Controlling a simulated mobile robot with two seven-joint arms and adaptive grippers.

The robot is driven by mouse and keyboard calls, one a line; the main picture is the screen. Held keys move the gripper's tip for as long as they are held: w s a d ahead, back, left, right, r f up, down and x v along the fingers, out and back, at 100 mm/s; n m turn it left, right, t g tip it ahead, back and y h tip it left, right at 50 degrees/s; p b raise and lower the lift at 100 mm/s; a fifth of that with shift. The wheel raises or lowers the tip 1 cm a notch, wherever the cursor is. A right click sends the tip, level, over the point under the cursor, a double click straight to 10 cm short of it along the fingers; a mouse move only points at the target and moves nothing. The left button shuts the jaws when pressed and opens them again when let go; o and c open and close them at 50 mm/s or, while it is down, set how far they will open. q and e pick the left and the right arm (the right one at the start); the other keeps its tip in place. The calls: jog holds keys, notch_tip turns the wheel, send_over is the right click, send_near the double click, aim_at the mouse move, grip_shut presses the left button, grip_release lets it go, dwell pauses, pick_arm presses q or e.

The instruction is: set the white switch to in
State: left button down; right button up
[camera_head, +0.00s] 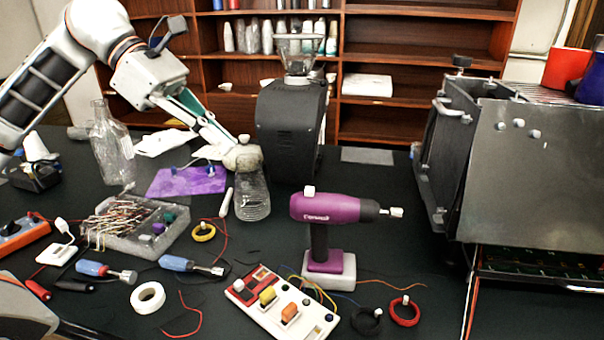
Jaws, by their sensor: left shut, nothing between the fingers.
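A small white toggle-like piece (62,228) stands on a white plate on the dark table at the left; it may be the white switch, but its setting is too small to read. A white board (258,310) at the front centre carries a small white knob (239,285), a yellow rocker (267,296) and an orange rocker (289,312). I cannot tell which is the named white switch. My left gripper (234,147) is shut and empty, reaching down by the top of a clear bottle (252,198), well behind the board. My right gripper is out of view.
A purple drill (326,208) stands just behind the board. A parts tray (172,237), screwdrivers (190,265) and white tape (148,298) lie left of the board.

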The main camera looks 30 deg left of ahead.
pick_arm(q)
send_near(309, 191)
jog(key=f, duration=0.1)
jog(key=w+d+f, duration=0.1)
jog(key=f, duration=0.1)
jog(key=d+f, duration=0.1)
jog(key=f, duration=0.1)
jog(key=shift+w+f, duration=0.15)
jog(key=shift+w, duration=0.1)
jog(key=shift+w+d, duration=0.1)
jog(key=shift+d, duration=0.3)
